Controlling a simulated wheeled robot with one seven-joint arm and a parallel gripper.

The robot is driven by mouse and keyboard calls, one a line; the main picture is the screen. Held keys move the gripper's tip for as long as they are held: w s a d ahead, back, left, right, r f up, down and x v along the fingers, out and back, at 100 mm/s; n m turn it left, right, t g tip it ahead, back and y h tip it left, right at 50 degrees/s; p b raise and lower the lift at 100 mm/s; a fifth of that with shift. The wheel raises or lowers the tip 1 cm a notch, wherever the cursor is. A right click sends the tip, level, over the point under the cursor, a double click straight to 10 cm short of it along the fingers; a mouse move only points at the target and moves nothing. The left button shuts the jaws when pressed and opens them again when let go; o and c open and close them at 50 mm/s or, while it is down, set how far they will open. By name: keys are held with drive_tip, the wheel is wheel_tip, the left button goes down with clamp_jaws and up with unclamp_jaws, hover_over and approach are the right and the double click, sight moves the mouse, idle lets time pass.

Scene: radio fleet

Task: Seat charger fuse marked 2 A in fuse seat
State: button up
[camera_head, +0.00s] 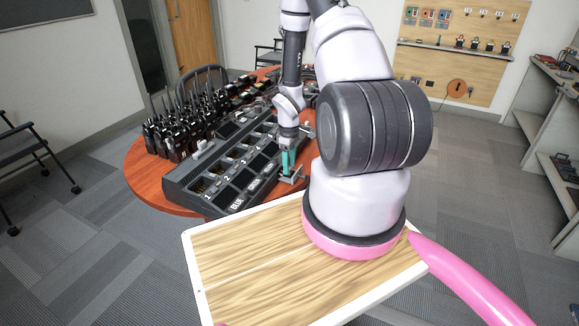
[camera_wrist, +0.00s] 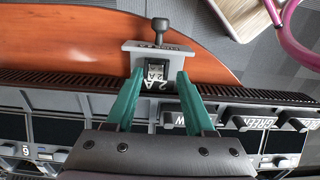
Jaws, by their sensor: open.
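A small dark piece marked 2 A (camera_wrist: 157,68), which looks like the fuse, sits in a grey bracket (camera_wrist: 134,47) at the charger's front edge in the wrist view. A second pale 2 A marking shows just below it. I cannot tell whether the piece is fully down in the fuse seat. My gripper (camera_wrist: 160,73) is open, one teal finger on each side of the dark piece, with small gaps showing. In the head view my gripper (camera_head: 287,172) points down over the grey bracket (camera_head: 292,180), and the piece is too small to make out.
The bracket has a dark ball-ended handle (camera_wrist: 160,25). The long charger bank (camera_head: 212,197) with labelled bays lies on the round wooden table (camera_head: 140,175). Several radios (camera_head: 172,140) stand behind it. My wooden-topped tray (camera_head: 235,285) is in front and empty.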

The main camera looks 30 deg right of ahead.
drive_tip(key=s+a+r+m+t, duration=0.1)
drive_tip(key=a+r+m+t, duration=0.15)
drive_tip(key=r, duration=1.55)
drive_tip(key=s+a+r+m+t, duration=0.1)
drive_tip(key=s+a+r+m, duration=0.15)
drive_tip(key=r, duration=1.45)
drive_tip(key=s+a+r+m+t+y, duration=0.1)
drive_tip(key=s+a+r+m+t, duration=0.1)
drive_tip(key=s+r, duration=0.5)
drive_tip(key=s+a+r+m+t+y, duration=0.1)
drive_tip(key=s+a+r+m, duration=0.3)
drive_tip(key=s+a+r, duration=0.2)
wheel_tip(320, 180, up, 4)
drive_tip(key=shift+s+a+f+m+t, duration=0.2)
drive_tip(key=shift+s+m+t, duration=0.2)
drive_tip(key=shift+s, duration=0.85)
drive_tip(key=shift+c, duration=0.3)
